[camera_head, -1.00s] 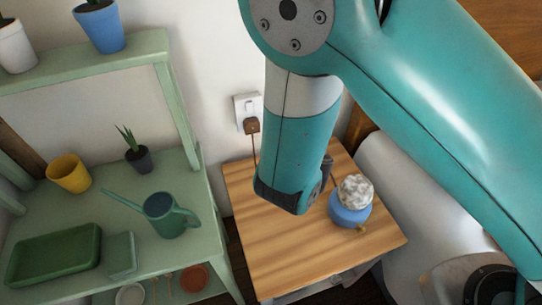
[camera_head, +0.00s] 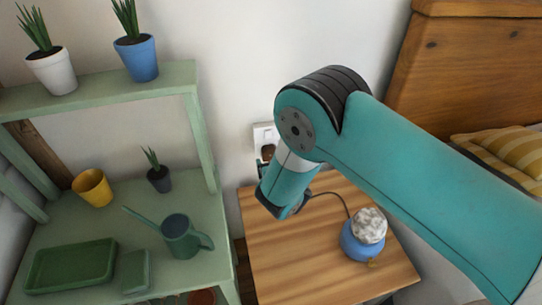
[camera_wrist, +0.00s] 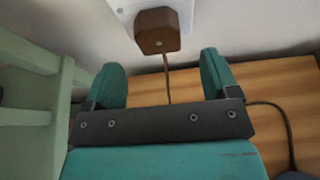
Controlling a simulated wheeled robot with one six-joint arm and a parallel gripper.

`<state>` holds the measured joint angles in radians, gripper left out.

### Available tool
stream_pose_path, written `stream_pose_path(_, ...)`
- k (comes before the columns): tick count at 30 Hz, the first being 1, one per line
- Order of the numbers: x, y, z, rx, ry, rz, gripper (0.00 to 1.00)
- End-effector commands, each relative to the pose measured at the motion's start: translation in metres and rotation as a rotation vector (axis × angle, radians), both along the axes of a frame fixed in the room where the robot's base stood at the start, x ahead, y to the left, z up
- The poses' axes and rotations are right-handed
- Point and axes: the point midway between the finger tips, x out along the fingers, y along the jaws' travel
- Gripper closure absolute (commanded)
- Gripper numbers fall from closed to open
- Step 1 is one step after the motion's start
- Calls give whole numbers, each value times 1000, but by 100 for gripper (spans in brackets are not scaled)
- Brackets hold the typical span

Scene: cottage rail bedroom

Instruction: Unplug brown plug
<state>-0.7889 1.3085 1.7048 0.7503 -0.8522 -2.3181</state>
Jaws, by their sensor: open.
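The brown plug (camera_wrist: 157,31) sits in the white wall socket (camera_wrist: 122,10), with a brown cord hanging down from it. In the head view the plug (camera_head: 268,152) is partly hidden by my arm, below the top of the white socket plate (camera_head: 265,133). My gripper (camera_wrist: 163,72) is open and empty. In the wrist view its two teal fingers stand apart, and the plug shows ahead, between and beyond their tips. The fingertips do not appear to touch it.
A wooden bedside table (camera_head: 290,255) stands below the socket, holding a blue lamp-like object (camera_head: 362,240) with a dark cord. A green shelf (camera_head: 200,140) with pots and a watering can (camera_head: 180,238) is at left. A wooden headboard (camera_head: 465,70) is at right.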

Motion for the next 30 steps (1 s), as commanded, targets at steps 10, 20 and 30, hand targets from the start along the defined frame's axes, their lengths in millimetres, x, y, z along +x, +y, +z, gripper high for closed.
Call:
stream_pose_path(10, 37, 10, -16, -2, 1, -1, 19)
stream_pose_path(20, 40, 11, -18, -1, 1, 1, 19)
stream_pose_path(30, 39, 12, -17, -1, 1, 1, 73)
